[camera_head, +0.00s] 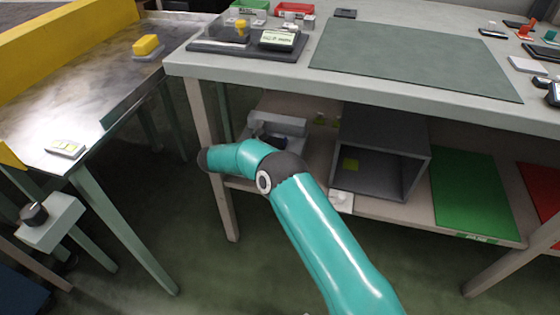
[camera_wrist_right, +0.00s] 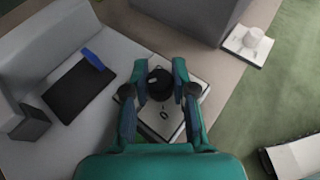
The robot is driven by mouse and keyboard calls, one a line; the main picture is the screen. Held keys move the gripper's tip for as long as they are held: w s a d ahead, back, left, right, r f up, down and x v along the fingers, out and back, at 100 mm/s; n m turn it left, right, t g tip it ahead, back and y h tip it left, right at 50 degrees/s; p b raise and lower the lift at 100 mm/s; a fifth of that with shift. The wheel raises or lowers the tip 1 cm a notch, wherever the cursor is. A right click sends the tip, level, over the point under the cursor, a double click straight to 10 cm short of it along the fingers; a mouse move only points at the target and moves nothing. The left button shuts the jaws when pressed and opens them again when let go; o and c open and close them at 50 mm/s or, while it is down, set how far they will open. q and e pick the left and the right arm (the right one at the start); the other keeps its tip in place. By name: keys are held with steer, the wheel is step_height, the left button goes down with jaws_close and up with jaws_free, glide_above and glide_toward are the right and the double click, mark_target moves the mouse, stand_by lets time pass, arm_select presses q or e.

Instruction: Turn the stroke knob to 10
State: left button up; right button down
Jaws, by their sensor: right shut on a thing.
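A round black knob (camera_wrist_right: 159,84) sits on a light panel on the lower shelf in the right wrist view. I take it to be the stroke knob. My right gripper (camera_wrist_right: 161,88) is shut on it, one finger on each side. A small light pointer mark shows on the knob, and a dark mark like a 0 is on the panel below it. The other scale marks are hidden or too small to read. In the head view my right arm reaches to the lower shelf, and the gripper and knob are hidden behind it. My left gripper is not in view.
A grey machine (camera_head: 283,122) with a dark pad (camera_wrist_right: 79,91) and blue tab stands beside the knob. A grey open box (camera_head: 382,142) and a white block with a white knob (camera_wrist_right: 250,43) are nearby. Another black knob (camera_head: 34,214) is on the conveyor side. The tabletop overhangs the shelf.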

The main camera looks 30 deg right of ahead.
steer(key=shift+d, duration=0.25)
steer(key=c, duration=0.9)
jaws_free()
steer(key=shift+c, duration=0.2)
steer(key=shift+a, duration=0.1)
steer(key=shift+a, duration=0.1)
steer(key=shift+a+r, duration=0.1)
steer(key=shift+a, duration=0.15)
steer(key=v, duration=1.1)
steer(key=shift+w+a+r, duration=0.1)
